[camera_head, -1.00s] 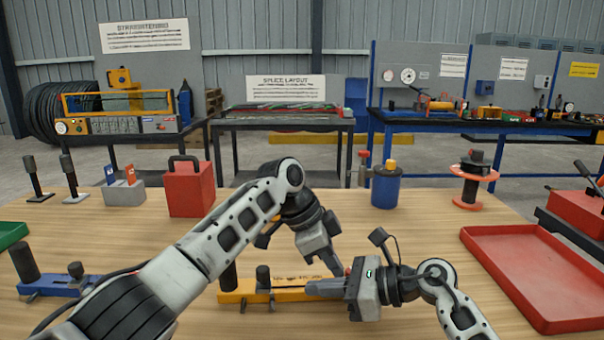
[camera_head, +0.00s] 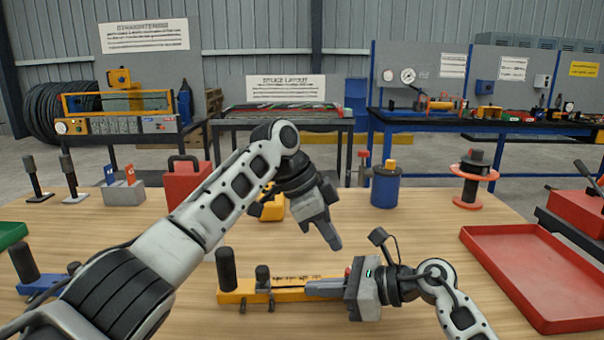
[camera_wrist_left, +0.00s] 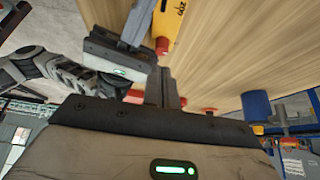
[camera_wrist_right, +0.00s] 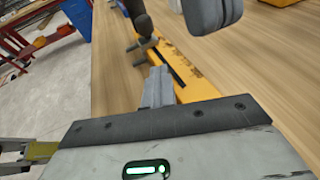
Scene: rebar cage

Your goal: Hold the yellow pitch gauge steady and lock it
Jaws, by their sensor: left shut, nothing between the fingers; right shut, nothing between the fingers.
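The yellow pitch gauge (camera_head: 285,291) lies flat on the wooden table, with a black upright handle (camera_head: 226,268) at its left end and a smaller black knob (camera_head: 262,276) beside it. It also shows in the right wrist view (camera_wrist_right: 182,68). My right gripper (camera_head: 312,288) is shut and empty, its fingertips low over the gauge's right half; whether they touch it I cannot tell. A red knob shows in the left wrist view (camera_wrist_left: 162,46) at the gauge's end, next to my right gripper. My left gripper (camera_head: 336,243) is shut and empty, above and behind the gauge's right end.
A blue gauge (camera_head: 40,285) lies at left, partly behind my left arm. A red box (camera_head: 186,182), a yellow object (camera_head: 272,207), a blue canister (camera_head: 385,186) and a red spool (camera_head: 473,178) stand behind. An empty red tray (camera_head: 530,275) is at right.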

